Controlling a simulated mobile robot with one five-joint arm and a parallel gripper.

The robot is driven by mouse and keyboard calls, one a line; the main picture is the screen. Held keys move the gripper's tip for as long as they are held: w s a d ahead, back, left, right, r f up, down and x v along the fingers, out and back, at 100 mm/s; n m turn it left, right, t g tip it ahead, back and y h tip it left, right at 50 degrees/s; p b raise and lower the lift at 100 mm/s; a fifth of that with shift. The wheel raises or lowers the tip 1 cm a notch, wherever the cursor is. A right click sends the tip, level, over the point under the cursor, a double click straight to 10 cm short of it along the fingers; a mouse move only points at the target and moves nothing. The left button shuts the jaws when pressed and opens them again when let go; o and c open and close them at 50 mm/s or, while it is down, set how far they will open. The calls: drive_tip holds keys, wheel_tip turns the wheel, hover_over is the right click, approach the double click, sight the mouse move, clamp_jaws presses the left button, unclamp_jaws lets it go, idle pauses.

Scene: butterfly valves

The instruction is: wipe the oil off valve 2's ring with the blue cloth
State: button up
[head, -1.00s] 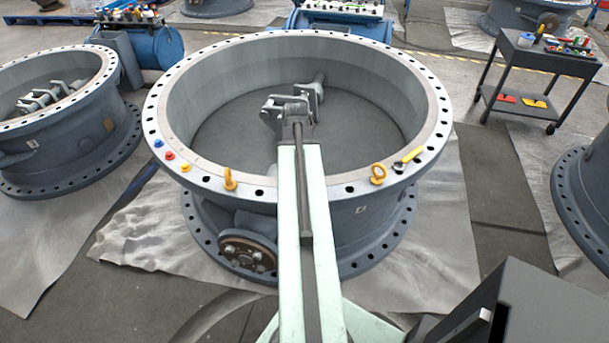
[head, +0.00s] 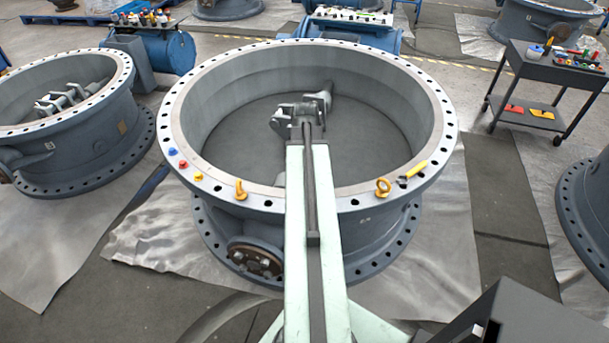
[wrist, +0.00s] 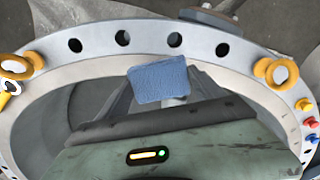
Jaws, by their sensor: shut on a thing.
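The large grey valve in the middle of the head view has a flat ring (head: 447,150) with bolt holes on top; I see no number on it. My arm reaches over its near rim, and my gripper (head: 297,115) is above the valve's open middle. In the wrist view the blue cloth (wrist: 158,81) is held at my gripper's tip, in front of the inner edge of the ring (wrist: 100,70). Whether it touches the ring I cannot tell. The cloth is hidden in the head view. I make out no clear oil patch on the ring.
Two yellow eyebolts (head: 241,190) (head: 382,187) stand on the near rim. Small blue, red and yellow caps (head: 183,164) sit at its left, and a yellow-handled tool (head: 413,171) at its right. Another valve (head: 75,150) stands left. A black cart (head: 545,70) stands at the back right.

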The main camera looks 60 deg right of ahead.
wheel_tip(320, 180, up, 3)
drive_tip(key=p, duration=0.3)
drive_tip(key=shift+r, duration=0.1)
idle(0.3)
